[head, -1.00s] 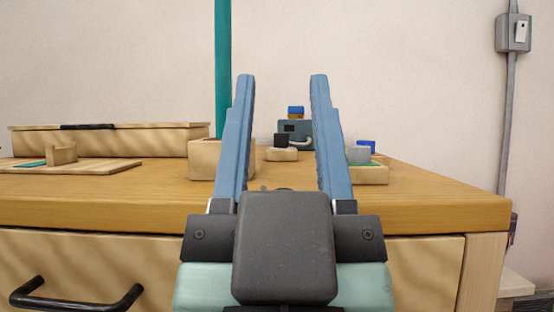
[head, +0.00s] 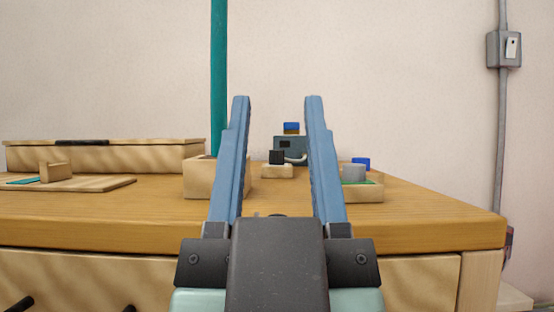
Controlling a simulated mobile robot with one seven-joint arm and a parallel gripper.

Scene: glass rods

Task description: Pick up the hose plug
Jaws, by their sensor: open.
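A small black block (head: 276,157) sits on a light wooden base (head: 277,171) towards the back of the wooden table. A pale hose (head: 295,160) runs beside it to a grey-blue box (head: 290,146) behind. The black block looks like the hose plug, but I cannot be sure. My gripper (head: 277,98) is open and empty, with its two blue fingers pointing forward. In the picture, the block shows between the fingers, and it appears farther away than the fingertips. The right finger covers part of the grey-blue box.
A wooden box (head: 199,179) with a teal post (head: 218,80) stands left of the fingers. A wooden tray (head: 364,192) with a grey cylinder (head: 354,173) is at the right. A long wooden case (head: 110,157) and a flat board (head: 95,184) lie farther left.

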